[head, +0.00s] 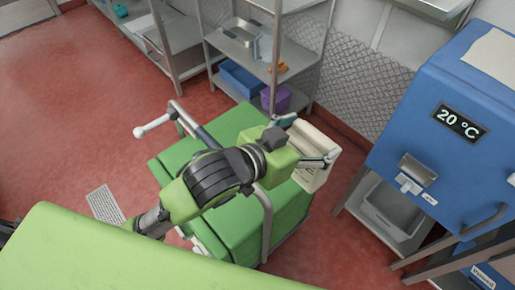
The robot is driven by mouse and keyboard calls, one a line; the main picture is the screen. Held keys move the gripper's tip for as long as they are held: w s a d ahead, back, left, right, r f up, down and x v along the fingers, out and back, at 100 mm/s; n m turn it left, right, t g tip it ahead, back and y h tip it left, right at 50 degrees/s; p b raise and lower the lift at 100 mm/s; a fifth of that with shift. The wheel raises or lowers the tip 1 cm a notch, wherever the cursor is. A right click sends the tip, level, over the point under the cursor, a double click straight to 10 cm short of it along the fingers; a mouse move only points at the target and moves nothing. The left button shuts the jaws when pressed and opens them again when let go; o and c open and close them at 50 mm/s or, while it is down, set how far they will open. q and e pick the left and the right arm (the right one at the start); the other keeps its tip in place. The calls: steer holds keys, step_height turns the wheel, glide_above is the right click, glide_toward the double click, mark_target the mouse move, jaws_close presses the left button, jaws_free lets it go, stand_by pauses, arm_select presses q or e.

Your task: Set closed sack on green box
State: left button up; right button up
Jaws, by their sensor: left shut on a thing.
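The green box (235,228) stands on the red floor in the middle of the head view, with metal rails at its sides. A cream-coloured sack (316,179) shows at the box's far right edge. My left gripper (307,143) is shut on the sack, with one finger on each side of its upper part. The sack overlaps the box's edge in the picture; I cannot tell whether it touches the box. My left arm covers much of the box top. My right gripper is out of view.
A blue kettle machine (447,105) with a 20 °C display stands at the right, above a grey bin (396,212). Metal shelving (262,60) with blue (240,80) and purple (277,99) bins stands behind. A floor drain (104,205) lies at the left on open floor.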

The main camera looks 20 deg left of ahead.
arm_select(q)
steer(key=w+a+f, duration=0.8)
steer(key=a+f, duration=0.2)
steer(key=f, duration=0.2)
steer(key=shift+w+a+f, duration=0.25)
steer(key=shift+w+a, duration=0.1)
steer(key=shift+f, duration=0.1)
steer(key=o, duration=2)
steer(key=shift+s+f, duration=0.1)
steer(key=shift+f, duration=0.15)
steer(key=shift+o, duration=0.3)
steer(key=shift+a+r, duration=0.1)
steer(key=shift+r, duration=0.1)
steer(key=v, duration=1.2)
